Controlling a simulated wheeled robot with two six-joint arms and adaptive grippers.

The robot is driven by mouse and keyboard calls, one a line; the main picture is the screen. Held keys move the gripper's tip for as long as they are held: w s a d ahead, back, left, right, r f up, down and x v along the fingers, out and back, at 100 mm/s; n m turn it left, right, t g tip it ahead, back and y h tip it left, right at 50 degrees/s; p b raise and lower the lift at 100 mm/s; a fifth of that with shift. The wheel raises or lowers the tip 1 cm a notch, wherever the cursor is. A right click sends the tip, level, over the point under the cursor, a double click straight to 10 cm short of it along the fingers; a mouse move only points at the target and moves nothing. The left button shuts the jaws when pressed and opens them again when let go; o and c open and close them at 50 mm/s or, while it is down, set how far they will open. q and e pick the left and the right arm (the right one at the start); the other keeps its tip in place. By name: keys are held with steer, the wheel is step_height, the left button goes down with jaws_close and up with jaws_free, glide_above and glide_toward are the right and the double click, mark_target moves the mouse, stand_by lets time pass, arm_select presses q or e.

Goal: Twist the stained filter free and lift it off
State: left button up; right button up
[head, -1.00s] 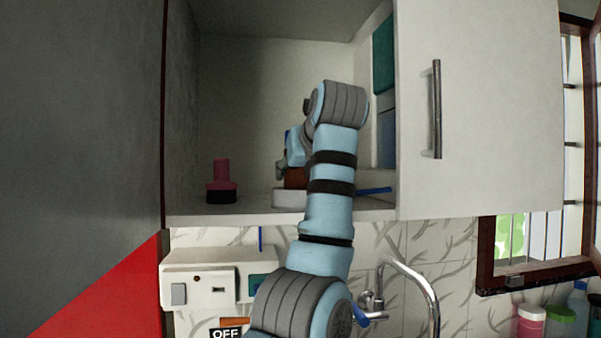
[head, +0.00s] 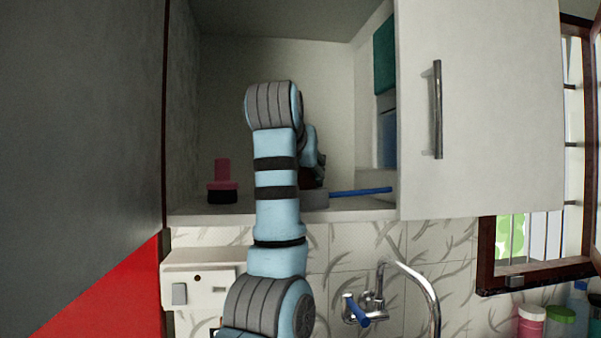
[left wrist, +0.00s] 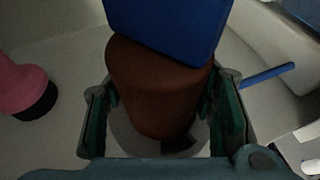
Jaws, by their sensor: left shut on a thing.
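A brown, round-sided filter (left wrist: 155,85) shows in the left wrist view with a blue block-like part (left wrist: 170,25) over its far end. I cannot tell whether the two are joined. My left gripper (left wrist: 160,108) is shut on the filter, with a green-padded finger on each side. A pale grey round base (left wrist: 128,140) shows around the filter's near end. I cannot see whether there is a gap between them. In the head view my own arm hides most of the gripper and filter; the grey base (head: 315,200) shows just right of the arm. My right gripper is out of view.
A pink and black object (head: 221,182) stands on the cabinet shelf, left of my arm. A blue bar (head: 360,191) sticks out to the right. The cabinet door (head: 500,110) is at the right; a tap (head: 425,290) stands below.

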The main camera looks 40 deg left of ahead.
arm_select(q)
steer(key=shift+d, duration=0.1)
steer(key=o, duration=1.5)
steer(key=shift+c, duration=0.2)
